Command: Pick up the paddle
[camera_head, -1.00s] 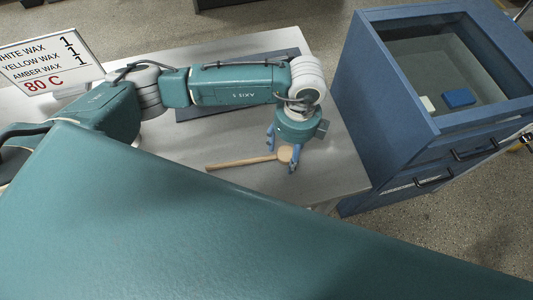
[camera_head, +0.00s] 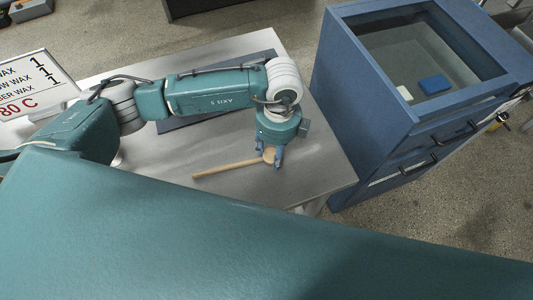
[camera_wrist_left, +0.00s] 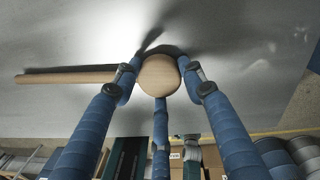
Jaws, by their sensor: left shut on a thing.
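The wooden paddle (camera_head: 226,170) has a long straight handle and a round head. In the head view its handle points left, over the metal table. My left gripper (camera_head: 270,156) is at the paddle's head, near the table's right end. In the left wrist view the blue fingers (camera_wrist_left: 160,88) are closed around the round head (camera_wrist_left: 159,75), with the handle (camera_wrist_left: 65,78) reaching out to the left. The paddle is close to the table top; I cannot tell whether it touches it. My right gripper is not in view.
A blue cabinet (camera_head: 365,120) with drawers stands right of the metal table (camera_head: 318,165). A blue block (camera_head: 434,84) and a white block (camera_head: 404,93) lie inside its glass-topped upper part. A dark flat panel (camera_head: 200,115) lies behind my left arm. A wax sign (camera_head: 30,85) stands at the left.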

